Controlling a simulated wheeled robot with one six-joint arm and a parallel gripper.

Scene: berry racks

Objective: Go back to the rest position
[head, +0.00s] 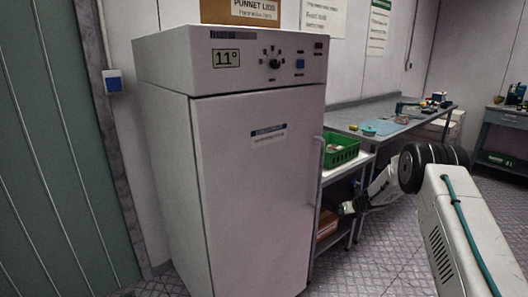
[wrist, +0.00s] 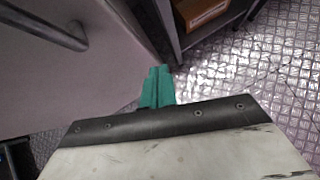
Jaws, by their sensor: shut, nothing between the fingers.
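My gripper (head: 346,208) is at the end of my arm, just right of the white cold cabinet (head: 255,190) and in front of the metal shelf bench in the head view. In the wrist view my gripper's green fingers (wrist: 158,86) are together and empty, over the patterned floor. The cabinet's door is closed. Its handle (head: 320,172) is on the right side of the door and also shows at the upper left of the wrist view (wrist: 60,38). The fingers are close to the cabinet's edge; I cannot tell whether they touch it.
A green crate (head: 342,150) sits on the bench beside the cabinet, with a brown box (head: 327,222) on the shelf below. A long work table (head: 385,125) with tools runs along the back wall. Open floor (head: 375,265) lies right of the cabinet.

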